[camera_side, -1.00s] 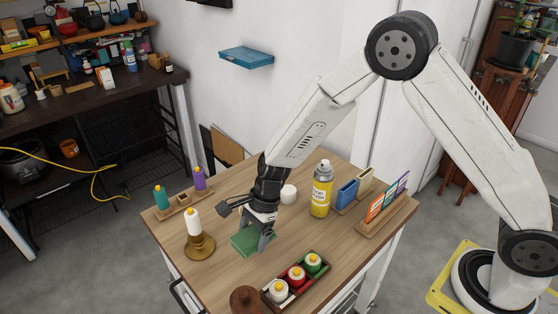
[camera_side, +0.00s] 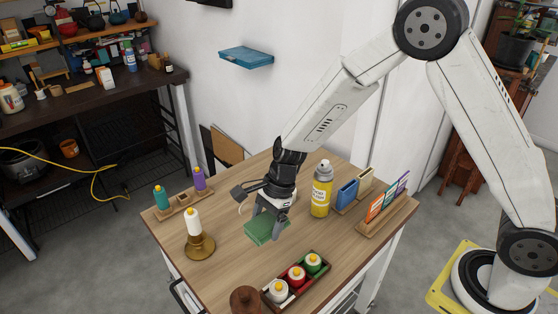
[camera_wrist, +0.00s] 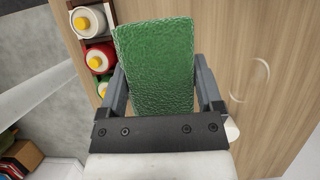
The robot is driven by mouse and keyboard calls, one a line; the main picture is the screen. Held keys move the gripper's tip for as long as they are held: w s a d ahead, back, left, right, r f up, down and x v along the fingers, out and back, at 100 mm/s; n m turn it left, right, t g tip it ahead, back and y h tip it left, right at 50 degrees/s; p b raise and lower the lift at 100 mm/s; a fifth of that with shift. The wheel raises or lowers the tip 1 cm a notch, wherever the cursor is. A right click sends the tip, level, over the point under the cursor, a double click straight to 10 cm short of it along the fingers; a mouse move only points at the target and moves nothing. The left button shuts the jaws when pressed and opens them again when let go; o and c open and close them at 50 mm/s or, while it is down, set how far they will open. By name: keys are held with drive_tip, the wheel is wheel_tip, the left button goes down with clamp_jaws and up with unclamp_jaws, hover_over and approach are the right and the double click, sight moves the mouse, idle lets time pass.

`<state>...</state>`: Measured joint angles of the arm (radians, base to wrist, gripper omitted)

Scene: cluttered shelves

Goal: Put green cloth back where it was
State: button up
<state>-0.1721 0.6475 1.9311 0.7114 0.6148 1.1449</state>
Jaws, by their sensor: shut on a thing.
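The green cloth (camera_side: 265,230) is a folded, textured block. My gripper (camera_side: 268,217) is shut on it, above the wooden table. In the wrist view the cloth (camera_wrist: 158,65) sits between the two fingers of my gripper (camera_wrist: 162,88) and reaches beyond them. In the side view it appears a little above the table top; the exact gap cannot be told.
A tray (camera_side: 316,279) with white, red and green bottles is at the front. A yellow spray can (camera_side: 321,190) stands close right of my gripper, with card holders (camera_side: 384,212) beyond. The table's middle (camera_side: 240,205) has some bare wood.

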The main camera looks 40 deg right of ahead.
drive_tip(key=s+d+r, duration=0.2)
drive_tip(key=d+r, duration=0.1)
drive_tip(key=shift+s+r, duration=0.1)
drive_tip(key=w+a+f, duration=0.2)
drive_tip(key=w+f, duration=0.2)
drive_tip(key=w, duration=0.5)
hover_over(238, 232)
drive_tip(key=s+d, duration=0.1)
drive_tip(key=s, duration=0.1)
drive_tip(key=f, duration=0.4)
drive_tip(key=shift+w+d, duration=0.15)
drive_tip(key=shift+w, duration=0.1)
drive_tip(key=shift+w+f, duration=0.6)
drive_tip(key=shift+f, duration=0.1)
drive_tip(key=shift+w+a+f, duration=0.2)
drive_tip(key=shift+w+f, duration=0.1)
drive_tip(key=shift+f, duration=1.55)
drive_tip(key=shift+f, duration=0.15)
